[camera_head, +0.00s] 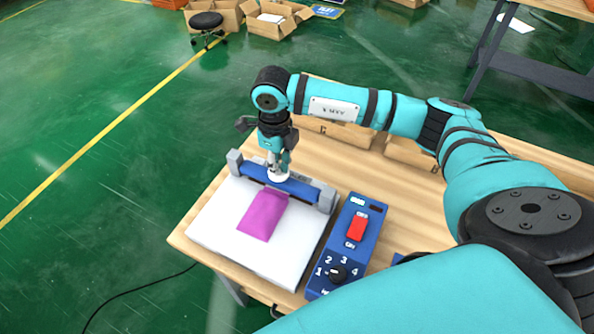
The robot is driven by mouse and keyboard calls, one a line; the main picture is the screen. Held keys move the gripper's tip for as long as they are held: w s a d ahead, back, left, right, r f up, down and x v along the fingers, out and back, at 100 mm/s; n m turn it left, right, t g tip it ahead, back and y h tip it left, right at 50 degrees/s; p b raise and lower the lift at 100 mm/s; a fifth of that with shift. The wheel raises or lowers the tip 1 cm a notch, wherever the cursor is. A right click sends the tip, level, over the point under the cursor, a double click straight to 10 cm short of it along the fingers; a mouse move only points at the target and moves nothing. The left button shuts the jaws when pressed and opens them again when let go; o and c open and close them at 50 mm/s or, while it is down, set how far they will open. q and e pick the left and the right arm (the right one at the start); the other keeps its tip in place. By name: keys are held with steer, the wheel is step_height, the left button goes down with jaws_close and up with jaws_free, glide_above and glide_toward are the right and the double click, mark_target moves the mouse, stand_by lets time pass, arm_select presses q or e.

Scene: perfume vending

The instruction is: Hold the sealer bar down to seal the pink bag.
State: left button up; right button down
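The sealer has a blue bar (300,189) between two grey end blocks, at the back of a white plate (215,222). The pink bag (263,215) lies flat on the plate, with its far edge at the bar. My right gripper (278,174) points straight down onto the middle of the bar, at a small white round part, and seems to touch it. Its fingers look close together, with no bag between them. The exact contact is too small to make out. My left gripper is out of view.
A blue control box (343,250) with a red switch (356,228) and a black dial (337,273) stands right of the plate. Cardboard boxes (338,134) sit behind my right arm. The wooden table (383,187) is bare between them.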

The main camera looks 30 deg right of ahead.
step_height(320, 180, up, 8)
steer(key=p, duration=0.3)
steer(key=shift+f+p, duration=0.2)
steer(key=shift+p, duration=0.1)
stand_by(0.5)
